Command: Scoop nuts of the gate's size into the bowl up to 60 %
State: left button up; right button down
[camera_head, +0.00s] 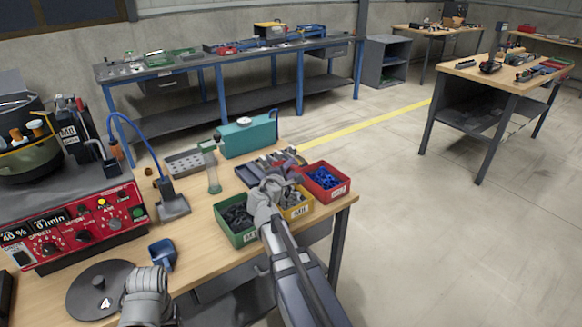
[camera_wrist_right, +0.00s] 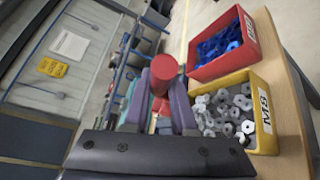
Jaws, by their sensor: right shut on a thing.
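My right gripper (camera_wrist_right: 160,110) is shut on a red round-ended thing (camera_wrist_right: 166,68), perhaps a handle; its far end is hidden. In the head view my right gripper (camera_head: 268,190) is over the bins and partly hidden by its wrist. The yellow bin (camera_wrist_right: 263,110), labelled M8, holds grey nuts (camera_wrist_right: 222,112). The red bin (camera_wrist_right: 247,24) holds blue nuts (camera_wrist_right: 218,44). The green bin (camera_head: 240,239) holds dark nuts (camera_head: 236,217). The feeder bowl (camera_head: 28,160) stands at the far left; its filling is unclear. My left gripper is not seen, only part of that arm.
The red control box (camera_head: 75,226) stands at the left of the wooden table, by a dark disc (camera_head: 85,290). A blue open holder (camera_head: 162,253), a clear tube (camera_head: 214,178) and a teal box (camera_head: 247,138) stand on the table.

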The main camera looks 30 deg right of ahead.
pick_arm(q)
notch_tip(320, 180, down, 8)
jog(key=b, duration=0.8)
pick_arm(e)
jog(key=shift+n+g+y, duration=0.4)
jog(key=shift+n+g, duration=0.1)
jog(key=shift+w+d+f, duration=0.1)
jog(key=shift+w+f, duration=0.1)
jog(key=shift+f, duration=2.35)
jog(key=shift+w+f, duration=0.2)
jog(key=shift+f, duration=2.35)
